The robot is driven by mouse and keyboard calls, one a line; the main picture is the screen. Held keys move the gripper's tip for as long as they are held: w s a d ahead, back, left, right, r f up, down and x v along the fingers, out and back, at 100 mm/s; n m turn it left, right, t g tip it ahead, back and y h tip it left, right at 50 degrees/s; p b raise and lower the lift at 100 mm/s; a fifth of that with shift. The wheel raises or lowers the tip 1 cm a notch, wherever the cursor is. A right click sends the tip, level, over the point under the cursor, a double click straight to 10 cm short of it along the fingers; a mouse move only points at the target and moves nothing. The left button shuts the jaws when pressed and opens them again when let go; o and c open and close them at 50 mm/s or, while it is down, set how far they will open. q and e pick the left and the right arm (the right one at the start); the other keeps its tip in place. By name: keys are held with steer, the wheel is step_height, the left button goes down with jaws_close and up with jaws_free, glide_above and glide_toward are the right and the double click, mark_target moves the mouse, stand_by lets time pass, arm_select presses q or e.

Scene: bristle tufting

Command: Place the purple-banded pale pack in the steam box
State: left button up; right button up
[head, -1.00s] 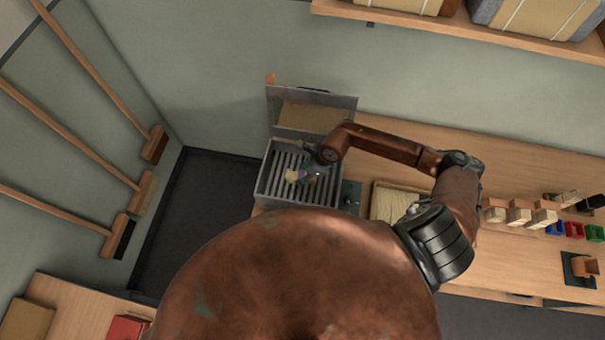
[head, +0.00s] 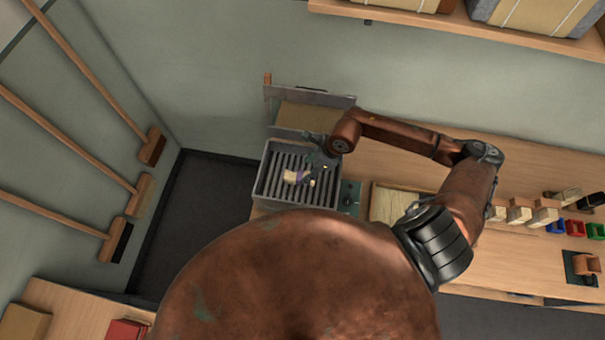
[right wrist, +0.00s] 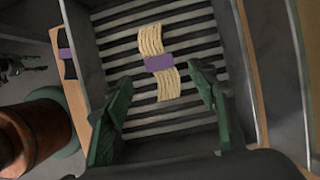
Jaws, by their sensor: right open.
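The purple-banded pale pack (head: 294,177) lies on the slatted rack inside the steam box (head: 258,196). In the right wrist view the pack (right wrist: 152,43) shows wavy pale strands with a purple band round the middle, lying across the dark slats. The box lid (head: 310,116) stands open at the back. My right gripper (head: 318,170) is over the box beside the pack. In the right wrist view its green fingers (right wrist: 160,100) are spread apart, with the pack beyond their tips and nothing held.
A small green-based device (head: 350,196) stands just right of the box. Pale blocks (head: 519,214) and coloured bins (head: 574,229) are at the far right. Brooms (head: 120,230) hang on the left wall.

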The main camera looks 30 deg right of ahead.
steer(key=v, duration=0.5)
steer(key=shift+s+d+r+b, duration=0.1)
steer(key=shift+r+b, duration=0.2)
steer(key=shift+b, duration=0.1)
stand_by(0.6)
